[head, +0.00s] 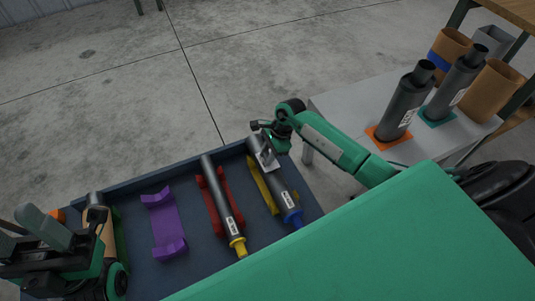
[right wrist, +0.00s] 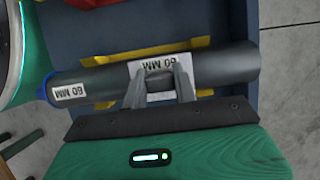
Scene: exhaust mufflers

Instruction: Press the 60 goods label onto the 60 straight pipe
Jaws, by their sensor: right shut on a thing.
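The 60 straight pipe (head: 285,198) is dark grey with a blue end and lies in a yellow cradle. In the right wrist view the pipe (right wrist: 220,65) crosses the picture, with a "60 MM" marking near its blue end. My right gripper (head: 264,150) is at the pipe's far end. In the right wrist view its fingers (right wrist: 160,78) are shut on the white 60 goods label (right wrist: 178,65), which reads "60 MM". The label lies over the pipe's side; whether it touches fully is hard to tell. My left gripper (head: 65,235) is at the lower left, its jaw gap unclear.
The navy tray (head: 140,180) also holds a red cradle with a yellow-ended pipe (head: 222,200) and an empty purple cradle (head: 164,225). A grey table (head: 345,105) at right bears two dark mufflers (head: 405,105) and brown cylinders. A green panel (head: 400,245) covers the lower right.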

